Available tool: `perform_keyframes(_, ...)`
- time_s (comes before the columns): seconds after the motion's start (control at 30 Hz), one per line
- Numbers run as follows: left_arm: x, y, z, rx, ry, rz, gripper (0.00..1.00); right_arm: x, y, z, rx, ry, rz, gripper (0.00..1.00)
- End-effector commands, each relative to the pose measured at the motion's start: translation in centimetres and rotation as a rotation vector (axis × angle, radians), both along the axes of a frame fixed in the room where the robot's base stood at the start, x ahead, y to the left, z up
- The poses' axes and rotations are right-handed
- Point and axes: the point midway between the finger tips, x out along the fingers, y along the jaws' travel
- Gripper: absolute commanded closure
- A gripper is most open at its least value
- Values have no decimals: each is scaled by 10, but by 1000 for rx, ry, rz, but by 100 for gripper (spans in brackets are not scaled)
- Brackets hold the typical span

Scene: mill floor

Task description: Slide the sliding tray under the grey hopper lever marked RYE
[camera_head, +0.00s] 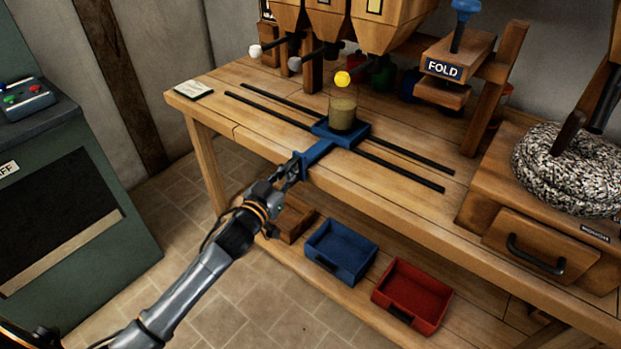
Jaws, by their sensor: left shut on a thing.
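The blue sliding tray (355,131) sits on two dark rails across the wooden bench, with a cup (343,112) of tan contents standing on it. Its blue handle (319,151) reaches out over the bench's front edge. My left gripper (294,169) is shut on the end of this handle. The grey lever knob (295,64) hangs below the hoppers, left of the tray; no RYE marking can be read. A yellow lever knob (342,79) is just above the cup, and a white knob (255,51) is farther left. My right gripper is not in view.
The rails (415,180) are clear on both sides of the tray. A FOLD press (445,70) and a millstone (565,175) stand to the right. A blue bin (340,250) and a red bin (412,296) are on the lower shelf. A card (193,89) lies at the bench's left end.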

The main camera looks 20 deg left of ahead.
Motion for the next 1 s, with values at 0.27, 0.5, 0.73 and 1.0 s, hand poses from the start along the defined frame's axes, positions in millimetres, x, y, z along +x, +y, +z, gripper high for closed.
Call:
perform_keyframes(0.27,13,41,-3,0,7,2,100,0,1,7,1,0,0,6)
perform_keyframes(0.5,13,41,-4,-1,8,2,100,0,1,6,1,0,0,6)
perform_keyframes(0.73,13,41,-4,-1,7,1,77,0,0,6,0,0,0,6)
perform_keyframes(1.0,10,41,-3,-1,4,0,77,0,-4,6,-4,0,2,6)
